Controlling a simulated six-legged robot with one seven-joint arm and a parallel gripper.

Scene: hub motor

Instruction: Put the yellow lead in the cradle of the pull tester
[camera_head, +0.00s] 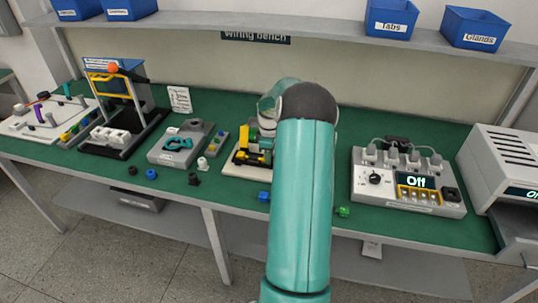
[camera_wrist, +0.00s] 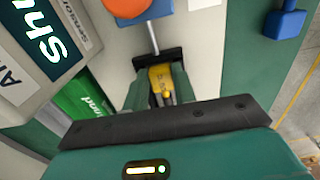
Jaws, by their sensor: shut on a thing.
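In the wrist view my gripper (camera_wrist: 160,98) has its two teal jaws closed on a yellow piece (camera_wrist: 161,76), which looks like the yellow lead's end. A dark bar and a thin grey rod with an orange round end (camera_wrist: 124,5) are just beyond it. In the head view my teal arm hides my gripper and the lead. Left of the arm is a pale-based device (camera_head: 231,166) with yellow and black parts. I cannot tell for sure which device is the pull tester, and no cradle shows clearly.
A blue block (camera_head: 264,196) and a green block (camera_head: 342,211) lie near the bench's front edge. A power unit (camera_head: 408,190) reading "Off" stands right of my arm.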

